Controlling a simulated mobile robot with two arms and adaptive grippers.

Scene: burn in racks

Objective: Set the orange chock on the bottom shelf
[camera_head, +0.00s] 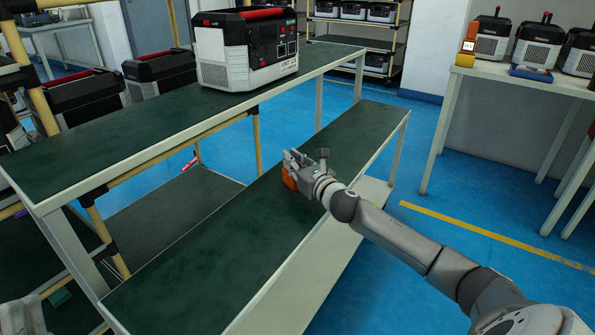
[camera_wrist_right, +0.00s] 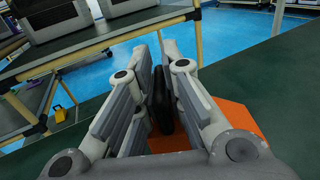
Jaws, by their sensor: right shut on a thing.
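The orange chock (camera_head: 288,179) is at the tip of my right arm, over the long green lower surface (camera_head: 215,247) of the bench. I cannot tell whether it rests on that surface or hovers just above it. My right gripper (camera_head: 296,163) is shut on it. In the right wrist view the chock (camera_wrist_right: 240,116) shows as an orange block partly hidden behind my fingers, with a dark upright part (camera_wrist_right: 163,100) between them. My left gripper is not clearly in view.
A large white and black power unit (camera_head: 245,50) with a red top stands on the upper green top (camera_head: 130,120). A lower dark shelf (camera_head: 165,215) lies beneath it. A pale shelf (camera_head: 345,215) runs below the green surface. Another table (camera_head: 515,80) with several units stands right.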

